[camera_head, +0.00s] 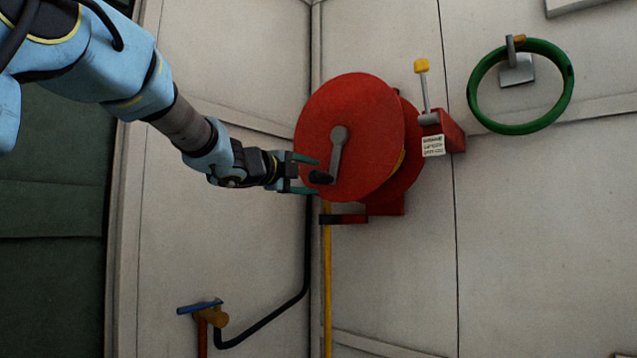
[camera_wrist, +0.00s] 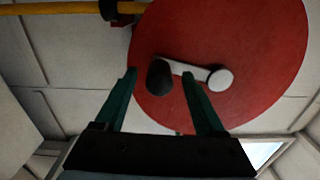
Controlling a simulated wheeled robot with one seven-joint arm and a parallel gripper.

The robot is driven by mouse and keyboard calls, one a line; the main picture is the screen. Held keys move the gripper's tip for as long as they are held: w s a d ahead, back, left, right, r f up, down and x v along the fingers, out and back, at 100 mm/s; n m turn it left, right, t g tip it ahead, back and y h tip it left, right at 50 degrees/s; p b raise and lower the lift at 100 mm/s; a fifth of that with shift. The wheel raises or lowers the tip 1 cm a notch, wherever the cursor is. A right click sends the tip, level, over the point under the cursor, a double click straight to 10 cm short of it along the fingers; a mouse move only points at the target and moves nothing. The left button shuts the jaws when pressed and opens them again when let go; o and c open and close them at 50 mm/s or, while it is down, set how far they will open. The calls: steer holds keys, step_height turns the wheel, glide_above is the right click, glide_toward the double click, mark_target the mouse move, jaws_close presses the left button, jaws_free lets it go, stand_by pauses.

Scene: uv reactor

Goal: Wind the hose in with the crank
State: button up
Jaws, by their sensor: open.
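The red hose reel (camera_head: 350,135) is mounted on the wall, with its round face toward my gripper. A grey crank arm (camera_head: 338,155) runs from the middle of the face down to a black handle (camera_head: 321,177). My gripper (camera_head: 306,174) is open at the handle's left. In the wrist view the handle (camera_wrist: 159,75) lies between the lines of the two green fingers (camera_wrist: 160,80), close to their tips; I cannot tell whether they touch it. The crank arm (camera_wrist: 195,70) passes behind the right fingertip. A yellow hose (camera_head: 327,280) hangs down below the reel.
A red bracket with a yellow-knobbed lever (camera_head: 423,85) is right of the reel. A blue-handled valve (camera_head: 200,307) and black pipe (camera_head: 275,322) are below my gripper. The wall below the reel is mostly bare.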

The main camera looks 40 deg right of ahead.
steer(key=v, duration=0.6)
steer(key=shift+a+b, duration=0.3)
steer(key=shift+b, duration=0.15)
steer(key=shift+s, duration=0.1)
steer(key=d+m+p, duration=0.2)
steer(key=d+m, duration=0.1)
steer(key=w+d+m+p, duration=0.1)
steer(key=d+m+p, duration=0.1)
steer(key=d+p, duration=0.1)
steer(key=w+d+m+p, duration=0.1)
steer(key=d+m+p, duration=0.2)
steer(key=d, duration=0.1)
steer(key=shift+m, duration=0.3)
steer(key=shift+c, duration=0.3)
jaws_close()
steer(key=shift+a, duration=0.1)
stand_by(1.0)
